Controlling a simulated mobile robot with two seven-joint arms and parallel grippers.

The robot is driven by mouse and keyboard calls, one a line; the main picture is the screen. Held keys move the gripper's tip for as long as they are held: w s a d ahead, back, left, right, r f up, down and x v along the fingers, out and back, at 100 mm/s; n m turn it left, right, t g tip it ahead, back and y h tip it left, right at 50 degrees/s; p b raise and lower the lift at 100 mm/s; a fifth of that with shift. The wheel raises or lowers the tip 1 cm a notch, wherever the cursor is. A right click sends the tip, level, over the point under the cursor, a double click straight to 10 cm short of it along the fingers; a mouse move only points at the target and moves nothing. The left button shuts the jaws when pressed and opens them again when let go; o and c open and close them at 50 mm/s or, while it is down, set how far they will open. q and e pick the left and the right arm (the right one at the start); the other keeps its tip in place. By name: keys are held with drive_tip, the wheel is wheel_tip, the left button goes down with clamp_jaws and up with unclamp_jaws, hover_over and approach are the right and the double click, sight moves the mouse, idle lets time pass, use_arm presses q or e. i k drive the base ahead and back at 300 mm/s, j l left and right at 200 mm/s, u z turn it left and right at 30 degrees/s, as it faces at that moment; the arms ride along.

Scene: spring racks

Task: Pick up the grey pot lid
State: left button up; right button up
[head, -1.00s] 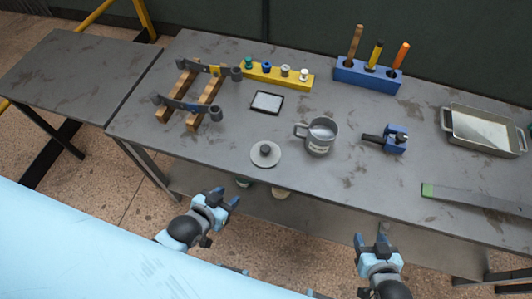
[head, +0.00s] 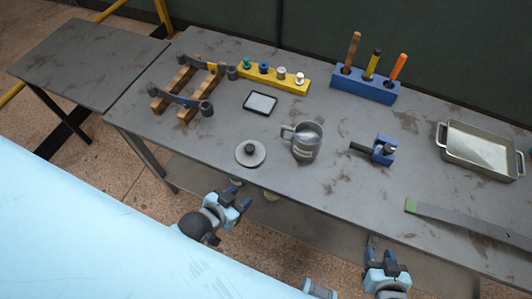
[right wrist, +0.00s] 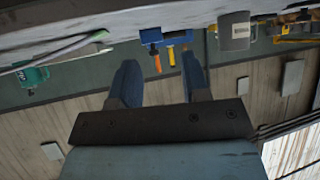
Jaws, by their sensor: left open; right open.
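The grey pot lid (head: 250,153) is a round disc with a dark knob on top. It lies flat near the front edge of the grey table (head: 215,145), left of a grey mug. My left gripper (head: 241,197) is open and empty, in front of the table edge and just below the lid in the head view. My right gripper (head: 379,246) is open and empty, in front of the table further right. Its two blue fingers (right wrist: 157,80) stand apart in the right wrist view with nothing between them. The lid is not visible in the right wrist view.
The mug (head: 305,144) stands close right of the lid. A black-framed tablet (head: 260,103), a wooden rack (head: 183,95) and a yellow peg block (head: 274,78) lie behind. A blue clamp (head: 381,151), metal pan (head: 480,150) and grey bar (head: 460,217) are to the right.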

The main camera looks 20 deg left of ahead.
sight(249, 154)
drive_tip(key=l+u, duration=0.25)
drive_tip(key=u, duration=0.25)
drive_tip(key=l+u, duration=0.25)
drive_tip(key=u, duration=0.2)
